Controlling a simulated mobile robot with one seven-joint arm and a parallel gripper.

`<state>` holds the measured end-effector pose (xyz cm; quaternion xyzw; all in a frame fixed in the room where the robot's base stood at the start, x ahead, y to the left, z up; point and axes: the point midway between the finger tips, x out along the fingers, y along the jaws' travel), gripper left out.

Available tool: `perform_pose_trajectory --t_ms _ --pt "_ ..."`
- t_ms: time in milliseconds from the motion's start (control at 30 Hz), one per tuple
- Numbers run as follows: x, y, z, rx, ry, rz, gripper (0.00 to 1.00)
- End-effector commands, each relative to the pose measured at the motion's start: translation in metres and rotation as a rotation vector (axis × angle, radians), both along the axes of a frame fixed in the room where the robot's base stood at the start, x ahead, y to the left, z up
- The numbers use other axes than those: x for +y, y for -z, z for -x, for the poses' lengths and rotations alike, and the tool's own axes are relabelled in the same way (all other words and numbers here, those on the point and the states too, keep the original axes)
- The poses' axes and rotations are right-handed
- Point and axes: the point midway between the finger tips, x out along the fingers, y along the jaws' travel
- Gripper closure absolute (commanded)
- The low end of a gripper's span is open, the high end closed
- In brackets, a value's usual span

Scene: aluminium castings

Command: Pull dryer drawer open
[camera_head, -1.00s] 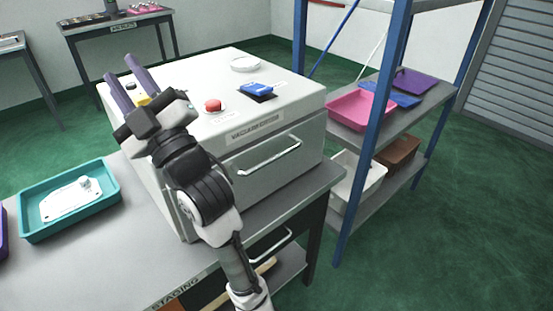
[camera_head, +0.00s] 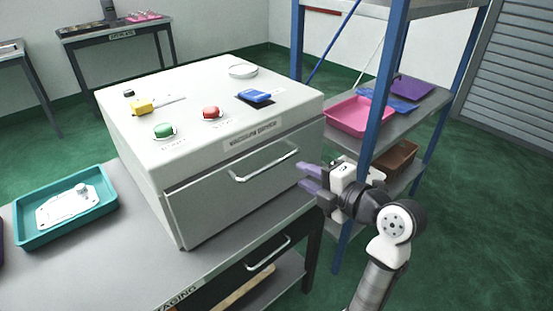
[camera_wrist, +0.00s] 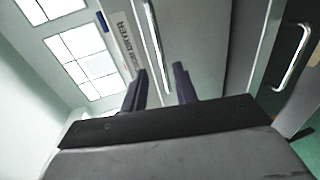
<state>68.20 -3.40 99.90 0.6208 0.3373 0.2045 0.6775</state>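The dryer (camera_head: 150,110) is a pale box on the grey table, labelled on its front top edge. Its drawer front (camera_head: 215,200) looks shut and carries a light bar handle (camera_head: 262,168). The handle also shows in the wrist view (camera_wrist: 152,45), running lengthwise ahead of the fingers. My gripper (camera_head: 307,177) is to the right of the handle, in front of the dryer's right end and apart from it. Its two purple-grey fingers point toward the dryer. They are spread with an empty gap in the wrist view (camera_wrist: 160,88).
A second handle (camera_head: 268,253) is on the table's own drawer below. A teal tray (camera_head: 22,232) with a white casting stands at the left. A blue-posted shelf (camera_head: 376,120) with a pink bin (camera_head: 345,117) is close behind my gripper. Open green floor lies at the right.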

Motion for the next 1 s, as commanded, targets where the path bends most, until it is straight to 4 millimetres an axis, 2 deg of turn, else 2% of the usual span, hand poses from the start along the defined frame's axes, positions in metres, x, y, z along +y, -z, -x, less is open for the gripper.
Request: perform_pose_trajectory --t_ms 200,500,933,1000 --pt "0.036 0.006 -0.034 0.003 -0.003 -0.002 0.71" --pt "0.067 0.017 -0.066 0.002 -0.002 -0.002 0.71" --pt "0.074 0.021 -0.073 0.0 0.001 -0.001 0.71" --pt "0.074 0.021 -0.073 0.0 0.001 -0.001 0.8"
